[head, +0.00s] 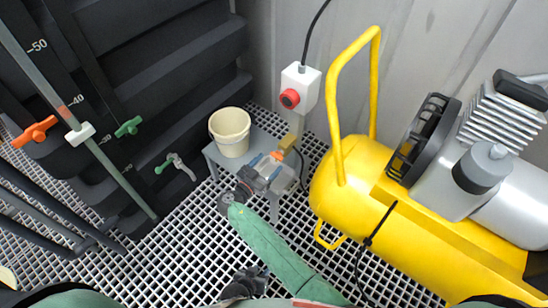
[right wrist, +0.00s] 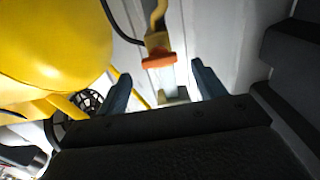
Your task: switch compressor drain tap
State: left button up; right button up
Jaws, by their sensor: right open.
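The compressor (head: 395,225) is a yellow tank with a tall yellow handle, at the right of the head view. The drain tap (head: 287,143) is a small brass and orange piece at its left end. In the right wrist view, the tap's orange handle (right wrist: 160,60) lies crosswise under a brass body. My right gripper (head: 267,168) is open beside the tap. In its wrist view the handle appears between the two blue fingertips; contact is not visible. My left gripper (head: 245,284) is a dark shape at the bottom of the head view, its jaws unclear.
A cream bucket (head: 230,130) stands on a low grey bench (head: 262,125) close to my right gripper. A white box with a red button (head: 290,98) hangs on the wall.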

aim_at(275, 157)
jog(key=x, duration=0.4)
jog(key=shift+c, duration=0.2)
jog(key=c, duration=1)
jog(key=shift+o, duration=0.2)
